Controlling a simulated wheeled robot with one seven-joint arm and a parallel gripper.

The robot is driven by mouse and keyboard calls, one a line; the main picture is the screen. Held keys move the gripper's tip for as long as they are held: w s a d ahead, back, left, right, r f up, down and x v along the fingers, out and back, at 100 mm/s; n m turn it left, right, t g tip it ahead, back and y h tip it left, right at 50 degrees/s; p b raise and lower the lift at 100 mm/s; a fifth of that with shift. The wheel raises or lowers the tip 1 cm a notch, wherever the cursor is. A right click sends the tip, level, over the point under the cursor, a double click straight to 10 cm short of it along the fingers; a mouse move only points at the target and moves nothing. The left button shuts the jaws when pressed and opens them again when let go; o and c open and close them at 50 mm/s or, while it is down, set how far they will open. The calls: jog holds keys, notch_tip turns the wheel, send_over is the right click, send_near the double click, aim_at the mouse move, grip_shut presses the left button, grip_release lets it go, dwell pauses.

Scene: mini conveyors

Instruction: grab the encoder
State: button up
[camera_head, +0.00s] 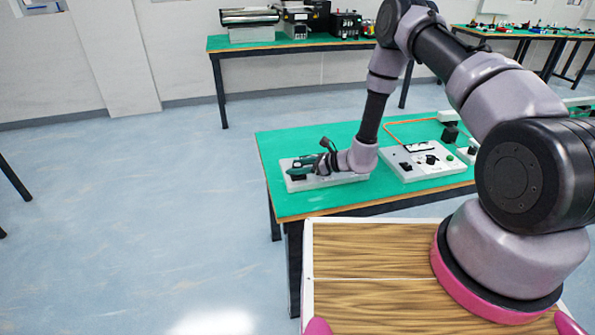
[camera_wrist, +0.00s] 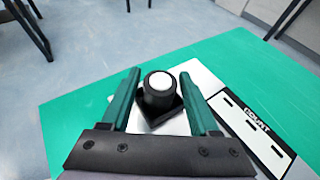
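A black cylinder with a white round top, which looks like the encoder (camera_wrist: 160,92), stands on a black square base in the wrist view. It sits on a white plate (camera_wrist: 205,80). My gripper (camera_wrist: 160,73) is open, with one green finger on each side of the cylinder. Gaps show between the fingers and the cylinder. In the head view my gripper (camera_head: 312,160) is low over the white plate (camera_head: 338,181) at the left end of the green table. The encoder is hard to make out there.
The plate carries a strip marked COUNT (camera_wrist: 256,127) to the right in the wrist view. A white control panel (camera_head: 418,165) with knobs stands to the right on the green table (camera_head: 310,204). The table's left edge is close to the plate. A back table (camera_head: 290,44) holds machines.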

grip_shut()
